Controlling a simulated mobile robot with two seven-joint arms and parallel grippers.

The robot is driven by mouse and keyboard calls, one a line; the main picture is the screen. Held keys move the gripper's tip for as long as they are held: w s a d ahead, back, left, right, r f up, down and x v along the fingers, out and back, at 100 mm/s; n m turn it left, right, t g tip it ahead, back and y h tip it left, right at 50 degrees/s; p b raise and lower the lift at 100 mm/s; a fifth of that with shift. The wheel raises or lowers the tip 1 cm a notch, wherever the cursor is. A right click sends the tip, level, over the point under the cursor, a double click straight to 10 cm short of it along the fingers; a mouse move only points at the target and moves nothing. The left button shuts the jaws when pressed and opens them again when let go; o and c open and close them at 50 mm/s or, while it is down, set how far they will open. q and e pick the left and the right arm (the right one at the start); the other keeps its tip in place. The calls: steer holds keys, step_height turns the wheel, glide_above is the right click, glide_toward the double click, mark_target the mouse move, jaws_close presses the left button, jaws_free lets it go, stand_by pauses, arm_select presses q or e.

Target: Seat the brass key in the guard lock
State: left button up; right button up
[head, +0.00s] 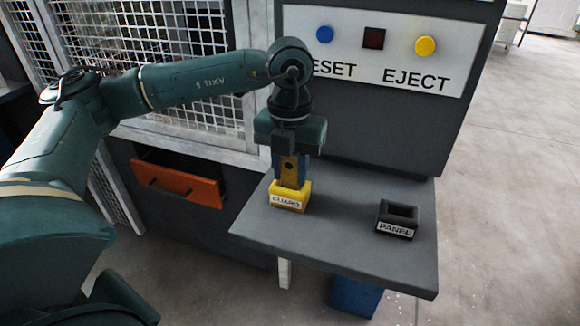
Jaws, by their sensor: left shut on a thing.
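The guard lock is a yellow block labelled GUARD (288,198) on the left part of the grey shelf in the head view. My left gripper (290,172) points down right above it. It is shut on the brass key (288,166), a brown-gold piece that shows between the fingers. The key's lower end is hidden by the fingers and the lock's front wall, so I cannot tell how deep it sits. My right gripper is not in view.
A black block labelled PANEL (397,218) with an open top stands on the shelf (335,225) to the right. Behind are a control panel (375,60) with blue, dark red and yellow buttons, and a mesh guard (185,45). An orange drawer front (178,187) is at left.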

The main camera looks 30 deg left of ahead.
arm_select(q)
steer(key=o, duration=1.1)
steer(key=shift+f, duration=0.1)
steer(key=shift+r, duration=0.35)
step_height(320, 180, up, 12)
steer(key=shift+f, duration=0.15)
steer(key=shift+f, duration=0.1)
